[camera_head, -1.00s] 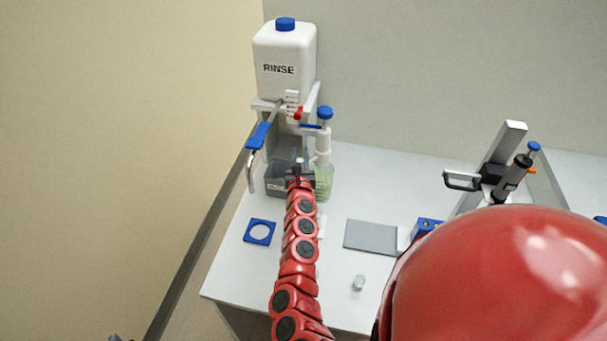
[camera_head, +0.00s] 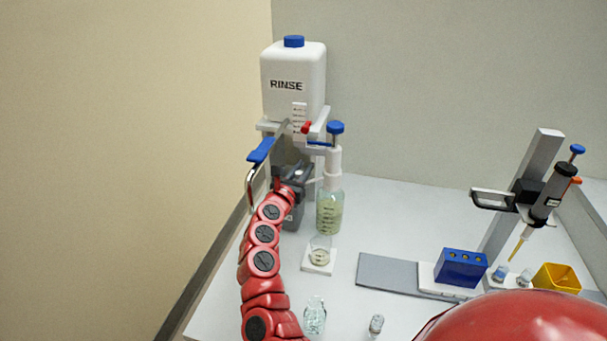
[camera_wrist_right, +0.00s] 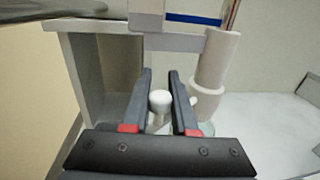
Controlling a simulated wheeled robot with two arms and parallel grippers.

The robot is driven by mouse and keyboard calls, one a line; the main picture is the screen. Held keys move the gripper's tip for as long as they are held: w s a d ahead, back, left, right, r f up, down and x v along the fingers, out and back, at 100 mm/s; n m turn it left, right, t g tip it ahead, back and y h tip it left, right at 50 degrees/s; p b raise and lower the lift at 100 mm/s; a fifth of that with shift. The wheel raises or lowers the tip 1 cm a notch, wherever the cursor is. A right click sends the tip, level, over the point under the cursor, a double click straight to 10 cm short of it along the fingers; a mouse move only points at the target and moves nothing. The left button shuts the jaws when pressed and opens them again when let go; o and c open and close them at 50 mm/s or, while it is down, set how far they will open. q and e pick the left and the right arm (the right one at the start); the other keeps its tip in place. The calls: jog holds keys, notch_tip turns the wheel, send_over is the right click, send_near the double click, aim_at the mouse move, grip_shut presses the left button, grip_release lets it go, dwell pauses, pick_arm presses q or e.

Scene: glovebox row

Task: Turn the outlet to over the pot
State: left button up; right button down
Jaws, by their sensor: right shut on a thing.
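The outlet is a bent metal pipe with a blue sleeve (camera_head: 261,150), left of the white RINSE tank (camera_head: 293,85); its open end hangs at the left. My right gripper (camera_wrist_right: 160,80) is shut on a small white round-topped knob (camera_wrist_right: 160,99) in the wrist view. In the head view it is below the tank, by a dark grey box, largely hidden by my red arm. A small glass pot (camera_head: 319,252) stands on a white pad (camera_head: 318,268) in front of the dispenser bottle (camera_head: 329,210). I cannot tell whether this is the task's pot. My left gripper is not in view.
The blue-capped dispenser stands close right of the gripper. Glass vials (camera_head: 314,315) stand near the front. A grey plate (camera_head: 390,272), blue rack (camera_head: 461,267), yellow box (camera_head: 556,278) and pipette on a stand (camera_head: 548,196) are at the right. Bench is clear behind the plate.

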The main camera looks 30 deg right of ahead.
jog(key=c, duration=0.7)
grip_release()
jog(key=b+v, duration=0.2)
jog(key=v, duration=1.5)
jog(key=shift+s+b, duration=0.15)
jog(key=shift+b, duration=0.25)
jog(key=shift+a, duration=0.1)
